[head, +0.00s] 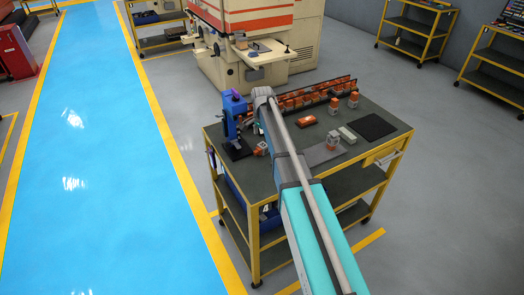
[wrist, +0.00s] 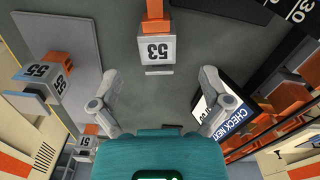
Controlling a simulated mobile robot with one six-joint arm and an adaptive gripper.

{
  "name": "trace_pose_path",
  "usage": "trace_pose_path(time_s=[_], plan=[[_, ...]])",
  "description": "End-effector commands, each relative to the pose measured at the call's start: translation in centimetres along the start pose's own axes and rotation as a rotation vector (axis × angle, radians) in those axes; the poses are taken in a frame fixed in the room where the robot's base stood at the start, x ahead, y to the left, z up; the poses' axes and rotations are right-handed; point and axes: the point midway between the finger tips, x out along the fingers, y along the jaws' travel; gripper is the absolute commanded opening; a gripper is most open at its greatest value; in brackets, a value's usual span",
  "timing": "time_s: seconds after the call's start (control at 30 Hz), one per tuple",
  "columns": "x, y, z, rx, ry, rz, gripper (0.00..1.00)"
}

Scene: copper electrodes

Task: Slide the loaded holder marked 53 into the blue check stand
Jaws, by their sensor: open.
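In the wrist view a pale grey holder marked 53 (wrist: 156,48) with an orange electrode lies ahead of my gripper, beyond the fingertips and apart from them. My gripper (wrist: 158,90) is open with nothing between its fingers.
A card reading CHECK NEXT (wrist: 226,112) is partly behind the right finger. A rack of orange pieces (head: 310,96) runs along the cart's back edge. An orange block (head: 306,120), a pale block (head: 347,134) and a black mat (head: 375,126) are on the cart. Another holder (wrist: 86,142) shows lower left.

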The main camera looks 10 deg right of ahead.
Motion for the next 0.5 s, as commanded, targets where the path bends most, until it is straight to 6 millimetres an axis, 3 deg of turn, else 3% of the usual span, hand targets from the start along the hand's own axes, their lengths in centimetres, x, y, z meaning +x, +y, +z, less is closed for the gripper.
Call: trace_pose_path(time_s=[0.27, 0.5], plan=[[0.3, 0.0, 0.0, 0.0, 0.0, 0.0, 0.97], [1.7, 0.1, 0.2, 0.0, 0.0, 0.0, 0.97]])
